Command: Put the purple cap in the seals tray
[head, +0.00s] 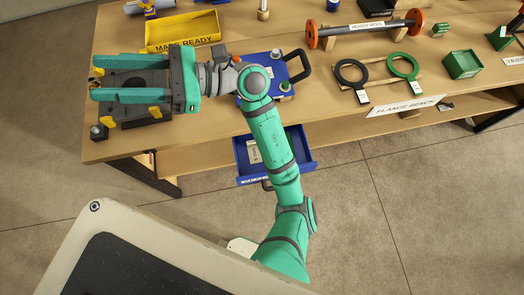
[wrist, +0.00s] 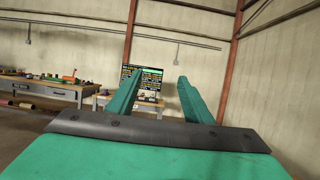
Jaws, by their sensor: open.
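My gripper (head: 94,81) is open and points left over the left end of the table in the head view. Its two green fingers are apart, above a dark block with yellow parts (head: 132,112). In the wrist view my gripper (wrist: 159,82) has nothing between its fingers, only a distant dark board behind them. I cannot make out a purple cap or a tray marked for seals in either view. My arm hides part of the table.
A yellow MAKE READY tray (head: 182,31) stands behind my gripper. A blue tray with a black handle (head: 262,60) lies partly under my arm. A blue drawer (head: 304,150) is open below the table edge. Flange rings (head: 352,72) and a green box (head: 462,64) lie right.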

